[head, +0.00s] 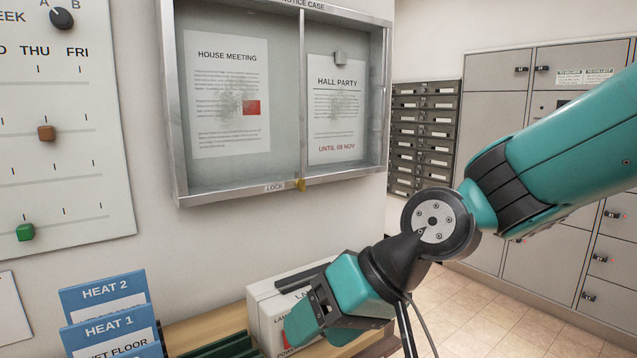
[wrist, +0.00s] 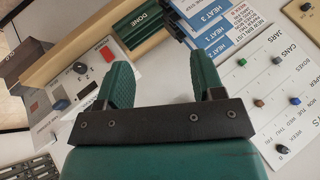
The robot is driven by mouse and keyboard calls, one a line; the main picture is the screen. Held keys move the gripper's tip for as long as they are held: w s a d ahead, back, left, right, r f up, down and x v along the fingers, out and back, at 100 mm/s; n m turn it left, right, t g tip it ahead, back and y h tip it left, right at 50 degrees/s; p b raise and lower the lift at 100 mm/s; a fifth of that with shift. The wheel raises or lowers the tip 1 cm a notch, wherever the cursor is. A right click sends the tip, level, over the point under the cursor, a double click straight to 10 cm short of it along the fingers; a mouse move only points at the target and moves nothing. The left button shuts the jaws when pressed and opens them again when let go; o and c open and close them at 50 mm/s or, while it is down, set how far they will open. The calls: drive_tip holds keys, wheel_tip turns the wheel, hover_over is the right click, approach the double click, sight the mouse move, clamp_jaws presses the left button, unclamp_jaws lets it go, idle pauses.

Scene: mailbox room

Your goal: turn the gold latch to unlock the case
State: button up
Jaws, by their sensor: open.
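The gold latch (head: 300,184) is a small knob on the bottom edge of the glass-fronted notice case (head: 230,194), just right of the word LOCK. The case hangs on the wall and looks closed. Two printed notices show behind its glass. My gripper (head: 302,325) is below the case in the head view, pointing down and left, well apart from the latch. In the wrist view my gripper (wrist: 162,72) has its two teal fingers spread with nothing between them. Neither latch nor case can be made out in the wrist view.
A white box (head: 262,312) stands on a wooden shelf (head: 205,328) behind my gripper. Blue HEAT cards (head: 105,300) stand to its left. A weekly slider board (head: 60,130) hangs left of the case. Grey lockers (head: 495,110) stand at the right. The wall directly below the case is clear.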

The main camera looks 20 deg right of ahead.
drive_tip(key=w+d+r+m+t+y, duration=0.25)
drive_tip(key=w+m+t, duration=0.3)
drive_tip(key=w, duration=0.65)
drive_tip(key=m+t+h+p, duration=0.2)
drive_tip(key=m+t+h, duration=0.3)
drive_tip(key=m+t, duration=0.5)
approach(304, 186)
drive_tip(key=shift+m+g+y, duration=0.25)
drive_tip(key=shift+m+g, duration=0.5)
drive_tip(key=shift+g, duration=0.2)
drive_tip(key=p+x, duration=0.2)
drive_tip(key=p, duration=0.1)
drive_tip(key=r+p+x, duration=0.1)
drive_tip(key=p+x, duration=0.1)
drive_tip(key=x, duration=0.1)
drive_tip(key=p+x, duration=0.3)
drive_tip(key=shift+w+d+r+p, duration=0.15)
drive_tip(key=shift+w+r+p, duration=0.1)
drive_tip(key=shift+r+p, duration=0.1)
drive_tip(key=shift+w+f, duration=0.1)
drive_tip(key=shift+w, duration=0.25)
drive_tip(key=shift+c, duration=0.3)
drive_tip(key=c, duration=0.9)
